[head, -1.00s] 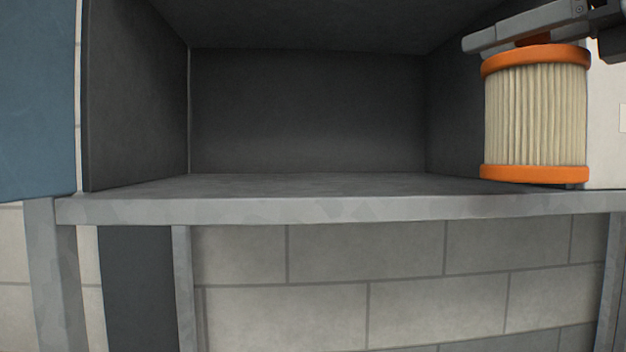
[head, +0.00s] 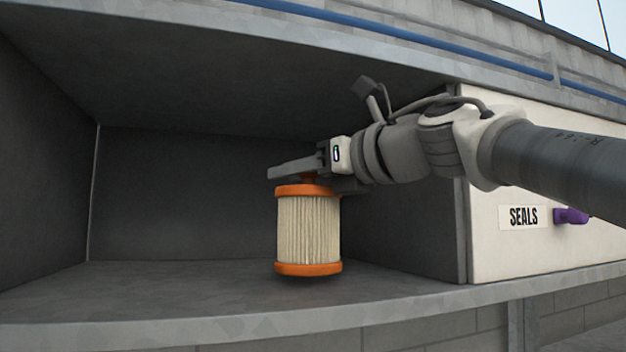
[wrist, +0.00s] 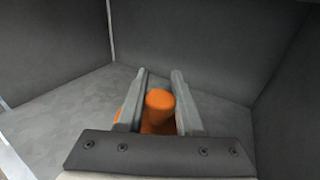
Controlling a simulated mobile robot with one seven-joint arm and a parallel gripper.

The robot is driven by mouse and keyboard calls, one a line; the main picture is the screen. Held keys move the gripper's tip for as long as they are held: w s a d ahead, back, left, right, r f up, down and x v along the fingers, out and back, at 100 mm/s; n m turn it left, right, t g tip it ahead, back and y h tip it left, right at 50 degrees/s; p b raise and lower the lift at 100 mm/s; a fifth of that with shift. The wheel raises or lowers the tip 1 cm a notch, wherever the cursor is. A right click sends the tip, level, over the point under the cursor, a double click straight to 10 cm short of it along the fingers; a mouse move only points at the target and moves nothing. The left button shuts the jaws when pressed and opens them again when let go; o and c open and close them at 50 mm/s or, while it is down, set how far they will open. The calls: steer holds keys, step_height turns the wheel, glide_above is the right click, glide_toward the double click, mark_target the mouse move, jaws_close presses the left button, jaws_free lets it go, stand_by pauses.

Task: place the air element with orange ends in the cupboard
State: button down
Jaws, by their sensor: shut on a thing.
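The air element (head: 308,230) is a pale pleated cylinder with an orange cap at each end. It hangs upright in my gripper (head: 292,172) inside the open grey cupboard (head: 180,195). My gripper is shut on the orange top of the element. The lower orange cap is at or just above the cupboard floor; I cannot tell if it touches. In the wrist view the orange knob on top of the element (wrist: 160,100) sits between the two fingers (wrist: 157,100), and the pleated body is hidden.
The cupboard floor (head: 140,295) is bare to the left of the element. The right inner wall (head: 410,220) stands beside my wrist. A white front labelled SEALS (head: 550,190) with a purple handle (head: 571,215) is to the right. The cupboard's ceiling is above my arm.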

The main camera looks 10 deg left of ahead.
steer(key=shift+w+a+f, duration=0.35)
steer(key=shift+a+f, duration=0.1)
steer(key=shift+a, duration=0.1)
steer(key=shift+w+a+f, duration=0.3)
steer(key=shift+a+f, duration=0.15)
steer(key=shift+a, duration=0.05)
steer(key=c, duration=0.6)
jaws_free()
steer(key=shift+o, duration=0.2)
steer(key=b+v, duration=0.2)
steer(key=v, duration=1)
steer(key=shift+r+b, duration=0.2)
steer(key=shift+b, duration=0.15)
